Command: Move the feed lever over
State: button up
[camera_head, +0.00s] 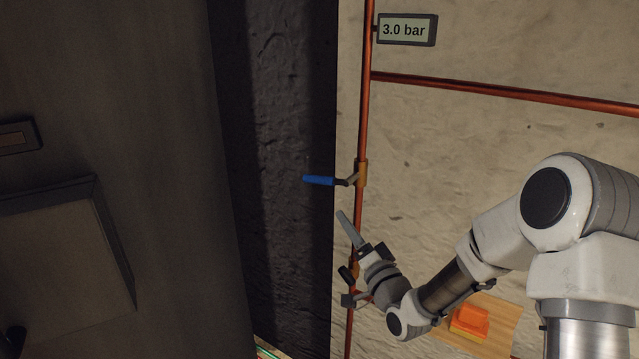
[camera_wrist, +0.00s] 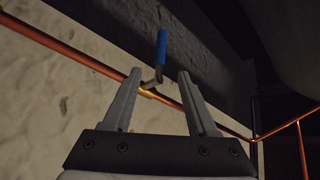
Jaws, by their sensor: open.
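The feed lever (camera_head: 319,180) has a blue grip and sticks out to the left from a brass valve (camera_head: 361,173) on an upright copper pipe. My gripper (camera_head: 343,215) is below the lever in the head view, pointing up towards it. In the wrist view the blue lever (camera_wrist: 161,50) stands past the fingertips, in line with the gap between them. My gripper (camera_wrist: 160,74) is open there, with nothing held between the fingers. The valve's brass body (camera_wrist: 150,92) shows between the fingers, farther off. I cannot tell the exact distance to the lever.
The copper pipe (camera_head: 366,120) runs up a rough pale wall, with a branch pipe (camera_head: 500,94) to the right. A display (camera_head: 405,29) reads 3.0 bar. An orange object (camera_head: 469,321) is on a wooden board at lower right. A dark panel (camera_head: 110,170) fills the left.

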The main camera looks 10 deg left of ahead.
aim_at(318, 180)
jog(key=p+x, duration=0.1)
jog(key=x, duration=1.6)
jog(key=shift+a+r+p, duration=0.2)
jog(key=shift+p, duration=0.1)
grip_shut()
dwell(0.9)
